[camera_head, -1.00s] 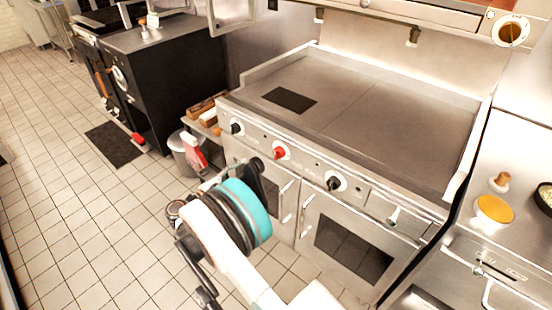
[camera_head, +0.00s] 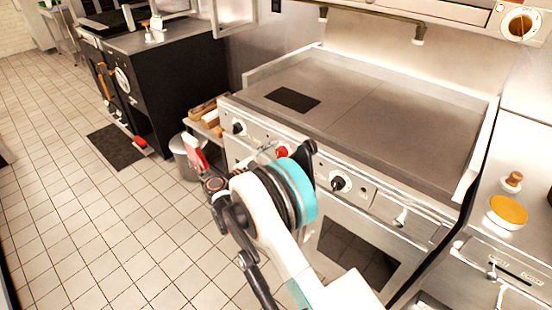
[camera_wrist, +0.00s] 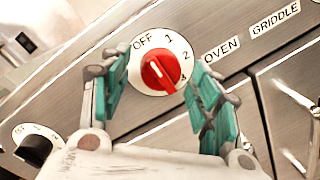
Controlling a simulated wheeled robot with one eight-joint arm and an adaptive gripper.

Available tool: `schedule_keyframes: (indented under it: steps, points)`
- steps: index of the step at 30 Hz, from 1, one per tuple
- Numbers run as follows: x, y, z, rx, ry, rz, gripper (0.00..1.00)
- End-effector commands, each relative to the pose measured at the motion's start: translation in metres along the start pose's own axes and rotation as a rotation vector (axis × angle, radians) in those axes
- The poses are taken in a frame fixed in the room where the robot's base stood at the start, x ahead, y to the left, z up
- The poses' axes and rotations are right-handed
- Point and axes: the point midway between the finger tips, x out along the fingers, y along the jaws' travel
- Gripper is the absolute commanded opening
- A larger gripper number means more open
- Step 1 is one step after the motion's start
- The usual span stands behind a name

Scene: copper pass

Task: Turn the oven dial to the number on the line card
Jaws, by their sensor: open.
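The red oven dial (camera_wrist: 158,72) sits on a white disc marked OFF, 1, 2 and further numbers partly hidden by a finger. An OVEN label (camera_wrist: 221,50) is to its right. A white line crosses the knob; which mark it points to is hard to tell. In the head view the red dial (camera_head: 282,152) shows beside my wrist. My gripper (camera_wrist: 160,64) is open, its teal-padded fingers on either side of the dial; contact cannot be told. I see no line card in either view.
Black knobs (camera_head: 238,129) and (camera_head: 339,184) flank the red dial on the range front. The griddle top (camera_head: 375,115) is above it. A grey bin (camera_head: 186,160) stands left of the range.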

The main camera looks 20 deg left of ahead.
Motion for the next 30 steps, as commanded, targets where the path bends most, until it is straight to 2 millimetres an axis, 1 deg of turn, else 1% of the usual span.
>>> schedule_keyframes:
  steps: [9, 10, 11, 12, 14, 15, 16, 23, 30]
  points:
    - [0.0025, 0.0004, 0.0002, 0.000, 0.000, 0.000, 0.57]
    - [0.0025, 0.0004, 0.0002, 0.000, 0.000, 0.000, 0.52]
    - [0.0025, 0.0004, 0.0002, 0.000, 0.000, 0.000, 0.46]
    - [0.0024, 0.0004, 0.0002, 0.000, 0.000, 0.000, 0.37]
    - [0.0024, 0.0003, 0.0001, 0.000, 0.000, 0.000, 0.23]
    - [0.0024, 0.0003, 0.0001, 0.000, 0.000, 0.000, 0.14]
    - [0.0024, 0.0003, 0.0001, 0.000, 0.000, 0.000, 0.12]
    - [0.0024, 0.0004, 0.0001, 0.008, 0.001, 0.000, 0.12]
    - [0.0024, 0.0006, 0.0004, 0.085, 0.008, -0.007, 0.12]
